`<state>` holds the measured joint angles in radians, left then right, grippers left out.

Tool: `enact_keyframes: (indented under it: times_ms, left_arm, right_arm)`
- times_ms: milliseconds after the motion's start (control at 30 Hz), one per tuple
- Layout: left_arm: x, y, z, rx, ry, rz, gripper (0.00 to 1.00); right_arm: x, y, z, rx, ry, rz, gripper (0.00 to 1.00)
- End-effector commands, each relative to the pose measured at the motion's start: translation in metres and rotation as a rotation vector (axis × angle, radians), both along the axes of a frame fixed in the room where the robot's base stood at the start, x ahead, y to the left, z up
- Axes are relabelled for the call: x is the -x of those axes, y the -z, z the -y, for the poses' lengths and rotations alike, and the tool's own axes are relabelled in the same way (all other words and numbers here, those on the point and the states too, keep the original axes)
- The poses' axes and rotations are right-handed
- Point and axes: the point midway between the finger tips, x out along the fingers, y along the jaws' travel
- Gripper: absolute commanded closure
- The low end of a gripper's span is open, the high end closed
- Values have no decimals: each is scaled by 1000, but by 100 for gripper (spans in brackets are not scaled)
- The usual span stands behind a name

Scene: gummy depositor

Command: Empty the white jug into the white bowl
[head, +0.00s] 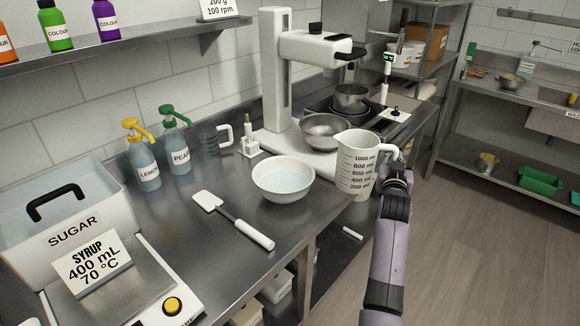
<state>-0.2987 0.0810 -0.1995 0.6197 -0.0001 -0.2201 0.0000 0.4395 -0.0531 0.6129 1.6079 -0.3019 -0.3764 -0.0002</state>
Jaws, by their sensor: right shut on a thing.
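The white jug (357,165), with black volume marks up to 1000 mL, stands upright near the counter's right front edge. My right gripper (394,165) is shut on the jug at its handle side, partly hidden behind the handle and my own wrist. I cannot tell whether the jug touches the counter or is held above it, and its contents do not show. The white bowl (283,190) sits on the counter to the left of the jug, apart from it, with something pale inside. My left gripper is not in view.
A white spatula (235,219) lies in front of the bowl. A white stand mixer (283,90) with a metal bowl (323,131) stands behind. A pot (350,97) stands at back right.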

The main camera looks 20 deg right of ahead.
Motion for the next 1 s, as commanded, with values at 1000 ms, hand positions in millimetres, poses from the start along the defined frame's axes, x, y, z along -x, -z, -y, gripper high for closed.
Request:
enact_keyframes:
  times_ms: [1000]
  left_arm:
    - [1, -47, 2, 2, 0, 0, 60]
  right_arm:
    - [75, 1, -27, 0, 0, 1, 100]
